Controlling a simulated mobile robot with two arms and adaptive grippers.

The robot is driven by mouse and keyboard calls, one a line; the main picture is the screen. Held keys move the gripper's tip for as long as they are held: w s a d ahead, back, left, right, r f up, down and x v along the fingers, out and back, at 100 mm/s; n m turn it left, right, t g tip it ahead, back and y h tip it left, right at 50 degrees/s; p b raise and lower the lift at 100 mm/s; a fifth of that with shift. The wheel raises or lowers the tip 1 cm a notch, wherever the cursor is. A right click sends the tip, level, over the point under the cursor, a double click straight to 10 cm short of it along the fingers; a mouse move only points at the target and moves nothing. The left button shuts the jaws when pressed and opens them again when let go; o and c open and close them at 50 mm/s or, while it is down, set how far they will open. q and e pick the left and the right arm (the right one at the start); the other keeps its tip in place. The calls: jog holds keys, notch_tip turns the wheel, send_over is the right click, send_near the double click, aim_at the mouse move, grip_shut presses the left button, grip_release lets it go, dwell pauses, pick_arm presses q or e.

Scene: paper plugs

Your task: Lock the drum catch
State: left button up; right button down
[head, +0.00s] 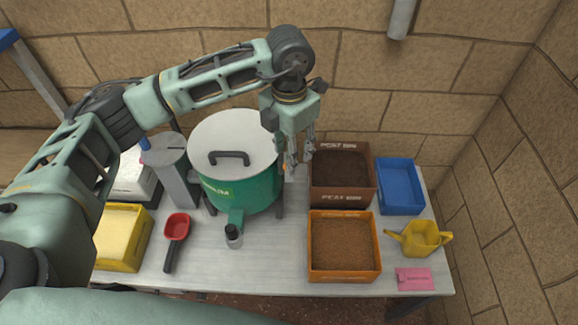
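The drum (262,190) is a green tub with a pale grey lid (210,135) that carries a dark handle (229,158). The lid lies on top of the drum. My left gripper (300,160) points down at the drum's right side, just past the lid's rim. Its fingers look apart, with nothing clear between them. A small orange bit (284,168) shows beside the fingers at the drum's side. The catch itself is not clearly visible, and the gripper covers part of that side. My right gripper is out of view.
A peat bin (341,201), an orange tray (343,276), a blue tray (401,209) and a yellow watering can (420,239) stand to the right. The table's (270,265) front middle is clear.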

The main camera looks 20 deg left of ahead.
pick_arm(q)
jog(key=shift+f, duration=0.85)
jog(key=shift+b, duration=0.3)
jog(key=shift+f+b, duration=1.9)
jog(key=shift+f, duration=0.1)
jog(key=c, duration=0.7)
jog(key=shift+c, duration=1.2)
jog(key=shift+o, duration=0.8)
jog(key=shift+s+d, duration=0.1)
jog(key=shift+d, duration=0.05)
